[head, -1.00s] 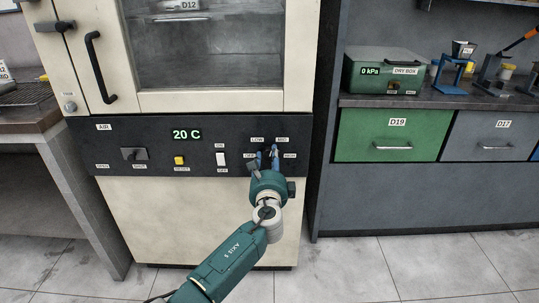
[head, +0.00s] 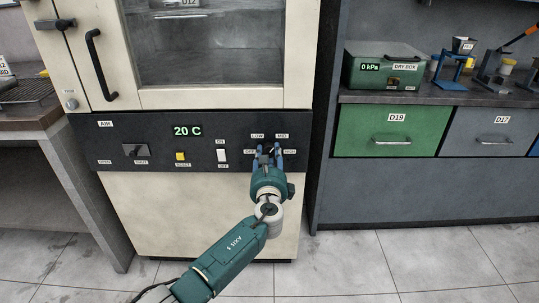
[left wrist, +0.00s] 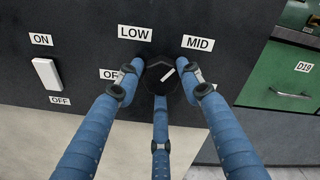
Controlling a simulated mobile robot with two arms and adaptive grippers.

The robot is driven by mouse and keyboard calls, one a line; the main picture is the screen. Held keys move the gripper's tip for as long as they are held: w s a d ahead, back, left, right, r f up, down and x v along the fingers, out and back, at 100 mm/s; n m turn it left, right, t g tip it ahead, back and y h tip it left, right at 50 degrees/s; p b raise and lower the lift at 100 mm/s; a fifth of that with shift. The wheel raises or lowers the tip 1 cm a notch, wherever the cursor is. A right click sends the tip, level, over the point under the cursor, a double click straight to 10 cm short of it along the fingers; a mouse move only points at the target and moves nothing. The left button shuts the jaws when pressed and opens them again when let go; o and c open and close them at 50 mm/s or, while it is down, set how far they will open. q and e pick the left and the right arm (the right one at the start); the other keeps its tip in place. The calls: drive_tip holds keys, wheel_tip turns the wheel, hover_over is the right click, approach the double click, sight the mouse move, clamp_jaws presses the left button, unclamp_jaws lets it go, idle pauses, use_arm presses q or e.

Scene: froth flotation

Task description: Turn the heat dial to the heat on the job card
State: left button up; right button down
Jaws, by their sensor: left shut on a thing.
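The heat dial (left wrist: 158,71) is a black knob with a white mark, on the dark panel of the cream cabinet. Its mark slants to the upper right, in the direction of the MID label (left wrist: 198,43). The LOW label (left wrist: 135,33) is at upper left; OFF is partly covered by a finger, and HIGH (head: 290,152) shows in the head view. My left gripper (head: 269,158) is shut on the dial, its blue fingers around the knob; it also fills the left wrist view (left wrist: 160,84). My right gripper and a job card are not in view.
The panel also holds a green 20 C display (head: 187,131), a yellow RESET button (head: 180,156), a white ON/OFF switch (head: 221,155) and an AIR control (head: 135,151). A grey bench (head: 335,185) with a green drawer (head: 388,132) stands close on the right.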

use_arm(q)
drive_tip(key=shift+w+a+r, duration=0.2)
drive_tip(key=shift+a+r, duration=0.15)
drive_tip(key=o, duration=1.1)
drive_tip(key=shift+a, duration=0.1)
drive_tip(key=shift+s+f, duration=0.1)
drive_tip(key=shift+d, duration=0.2)
drive_tip(key=shift+s+f, duration=0.15)
drive_tip(key=shift+s, duration=0.25)
drive_tip(key=s, duration=1.1)
drive_tip(key=shift+s+a, duration=0.1)
